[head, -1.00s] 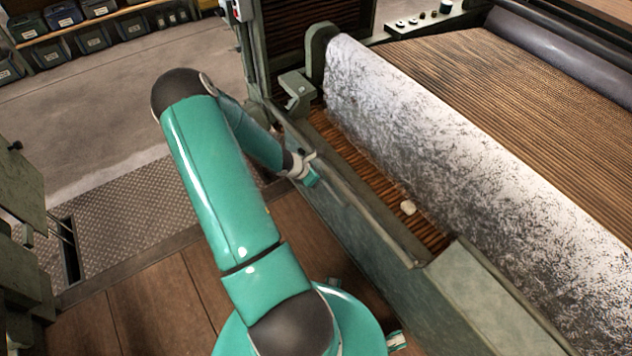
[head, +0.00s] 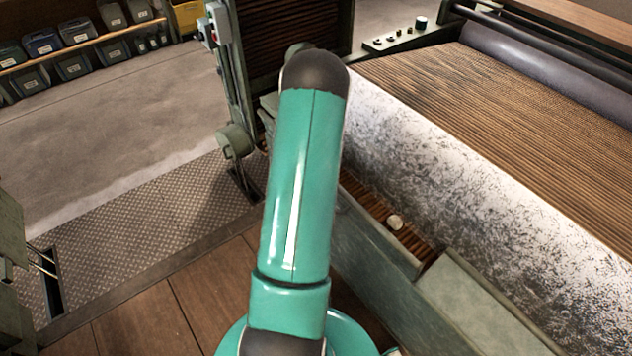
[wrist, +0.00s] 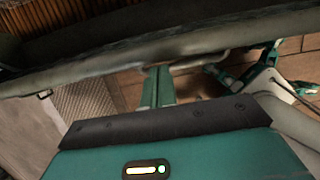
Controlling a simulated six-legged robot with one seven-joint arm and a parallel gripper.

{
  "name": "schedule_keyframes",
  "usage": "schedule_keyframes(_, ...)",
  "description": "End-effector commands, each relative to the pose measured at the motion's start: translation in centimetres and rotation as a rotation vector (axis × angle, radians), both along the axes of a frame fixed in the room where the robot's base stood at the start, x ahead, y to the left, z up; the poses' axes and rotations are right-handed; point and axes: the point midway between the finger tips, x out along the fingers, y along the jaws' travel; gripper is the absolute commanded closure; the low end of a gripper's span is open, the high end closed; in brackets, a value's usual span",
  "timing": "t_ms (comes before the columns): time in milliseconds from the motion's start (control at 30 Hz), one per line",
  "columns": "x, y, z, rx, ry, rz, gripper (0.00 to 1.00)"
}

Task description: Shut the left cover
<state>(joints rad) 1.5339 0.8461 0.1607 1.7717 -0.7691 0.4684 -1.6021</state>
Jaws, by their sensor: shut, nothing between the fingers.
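The left cover (head: 372,262) appears to be the grey-green panel along the near side of the slatted trough; the trough is uncovered there. It seems to hang open, but my arm hides much of it in the head view. In the wrist view a long grey edge (wrist: 105,66), probably the cover's, crosses the picture. My gripper (wrist: 157,72) is shut and empty, its teal fingertips close to that edge; I cannot tell whether they touch. In the head view my gripper is hidden behind my arm.
A small pale lump (head: 395,222) lies on the slats beside the mottled white apron (head: 450,170). A flat closed panel (head: 465,305) covers the trough to the right. A green post (head: 228,90) stands behind my arm. The plank floor (head: 190,300) is clear at left.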

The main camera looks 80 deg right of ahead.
Motion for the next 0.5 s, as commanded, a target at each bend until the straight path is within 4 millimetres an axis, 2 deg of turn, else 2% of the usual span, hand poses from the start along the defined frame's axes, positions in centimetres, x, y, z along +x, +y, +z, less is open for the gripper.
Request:
schedule_keyframes(167, -1.2, -1.2, 0.4, 0.057, -0.054, -0.006, 1.0)
schedule_keyframes(500, -3.6, -4.0, 0.8, 0.054, -0.047, -0.002, 1.0)
